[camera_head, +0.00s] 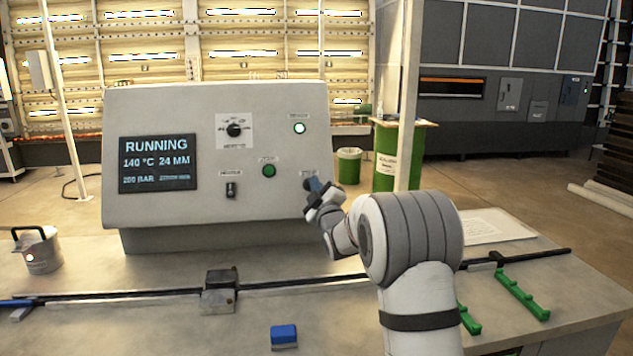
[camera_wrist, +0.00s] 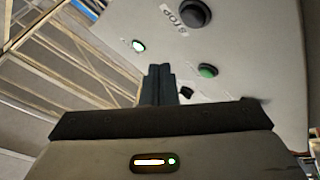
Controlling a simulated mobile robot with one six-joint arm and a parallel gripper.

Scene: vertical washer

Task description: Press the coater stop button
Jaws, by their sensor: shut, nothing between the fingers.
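The control panel (camera_head: 215,112) is a grey box on the bench. Its screen (camera_head: 158,163) reads RUNNING, 140 °C, 24 MM, 200 BAR. In the wrist view the stop button (camera_wrist: 195,13) is a dark round knob beside a STOP label, near the top edge. My gripper's fingers (camera_wrist: 160,70) are shut and empty, at the panel's lower right. In the wrist view the fingertips appear apart from the stop button. I cannot tell whether they touch the panel.
A blue block (camera_head: 284,336), a metal can (camera_head: 40,252) and a black rail (camera_head: 130,294) are on the bench.

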